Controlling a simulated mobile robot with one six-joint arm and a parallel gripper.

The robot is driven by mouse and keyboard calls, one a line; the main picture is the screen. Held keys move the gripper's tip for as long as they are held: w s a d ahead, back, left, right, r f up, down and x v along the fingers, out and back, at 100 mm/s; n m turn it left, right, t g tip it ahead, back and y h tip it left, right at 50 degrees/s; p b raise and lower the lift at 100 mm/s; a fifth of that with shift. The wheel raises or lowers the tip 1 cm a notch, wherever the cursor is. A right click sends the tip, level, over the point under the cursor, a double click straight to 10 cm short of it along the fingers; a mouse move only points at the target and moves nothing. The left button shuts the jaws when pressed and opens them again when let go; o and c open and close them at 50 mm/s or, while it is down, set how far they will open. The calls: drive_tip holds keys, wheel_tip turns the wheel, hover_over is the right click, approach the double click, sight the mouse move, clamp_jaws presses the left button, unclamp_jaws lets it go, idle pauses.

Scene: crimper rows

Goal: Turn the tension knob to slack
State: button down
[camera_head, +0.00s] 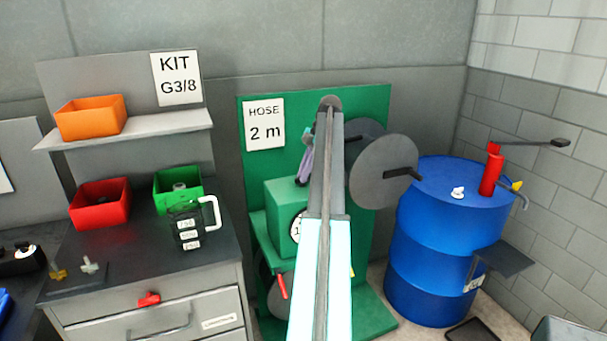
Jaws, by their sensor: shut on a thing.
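The green hose machine stands in the middle, with a green box (279,209) on its front and a white dial (297,228) on the box, partly covered by my arm. My arm rises from the bottom centre and hides much of the machine. My gripper (301,181) shows only in part, just left of the arm, low over the top of the green box. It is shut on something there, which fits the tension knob. The knob itself, its marks and the fingertips are too hidden to make out. A red lever (282,287) shows below the box.
Grey reel discs (384,172) stick out right of my arm. A blue drum (440,240) with a red pump (491,172) stands at the right. At the left is a workbench (130,262) with red (100,209) and green (180,199) bins and a dark jug (186,231).

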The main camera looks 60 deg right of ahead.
drive_tip(key=c, duration=1.8)
unclamp_jaws()
drive_tip(key=shift+w+a+f, duration=0.1)
drive_tip(key=shift+w+a, duration=0.05)
drive_tip(key=shift+a, duration=0.15)
drive_tip(key=shift+d, duration=0.1)
drive_tip(key=shift+r+p, duration=0.2)
drive_tip(key=shift+p, duration=0.15)
